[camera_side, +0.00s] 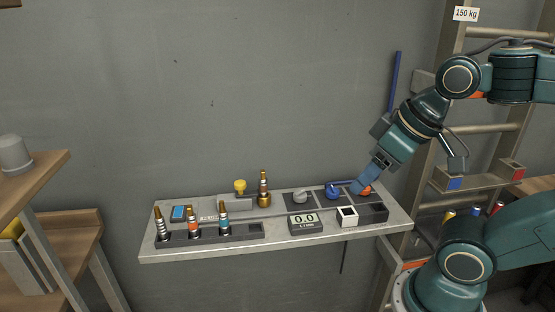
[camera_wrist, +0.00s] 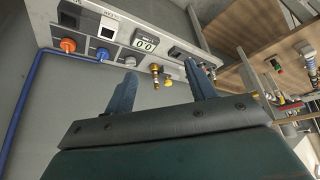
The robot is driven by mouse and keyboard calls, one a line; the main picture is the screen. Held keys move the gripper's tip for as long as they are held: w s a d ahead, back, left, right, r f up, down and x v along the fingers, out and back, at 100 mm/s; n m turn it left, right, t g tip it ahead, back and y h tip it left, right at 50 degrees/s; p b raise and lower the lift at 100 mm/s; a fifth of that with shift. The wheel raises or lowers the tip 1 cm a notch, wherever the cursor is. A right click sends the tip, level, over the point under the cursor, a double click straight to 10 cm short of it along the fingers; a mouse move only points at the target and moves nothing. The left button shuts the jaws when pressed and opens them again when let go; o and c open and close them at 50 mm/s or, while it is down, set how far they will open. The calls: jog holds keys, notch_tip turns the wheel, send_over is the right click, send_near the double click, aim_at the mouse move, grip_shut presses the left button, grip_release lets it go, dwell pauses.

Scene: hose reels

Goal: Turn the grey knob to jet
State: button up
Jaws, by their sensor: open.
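The grey knob (camera_side: 300,197) sits on a dark plate on the wall shelf, left of the blue knob (camera_side: 332,192) and the orange knob (camera_side: 364,190). Its setting marks are too small to read. In the wrist view the grey knob (camera_wrist: 130,62) is close to the left fingertip, with the blue knob (camera_wrist: 102,55) and orange knob (camera_wrist: 68,45) further left. My gripper (camera_side: 357,186) is in front of the orange knob's area in the side view, to the right of the grey knob. My gripper (camera_wrist: 160,70) is open, with nothing between its blue fingers.
A display reading 00 (camera_side: 304,222) and a white box (camera_side: 347,216) stand at the shelf's front. A yellow knob (camera_side: 240,186) and brass fitting (camera_side: 264,188) are left of the grey knob. Several nozzles stand in a rack (camera_side: 250,230) at the left. A blue pipe (camera_side: 396,80) runs up the wall.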

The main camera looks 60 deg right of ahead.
jog(key=m+g, duration=0.6)
jog(key=m, duration=0.4)
send_over(300, 192)
notch_tip(300, 192, down, 6)
jog(key=shift+d+r, duration=0.1)
notch_tip(300, 192, down, 14)
jog(key=shift+r, duration=0.1)
jog(key=c, duration=1)
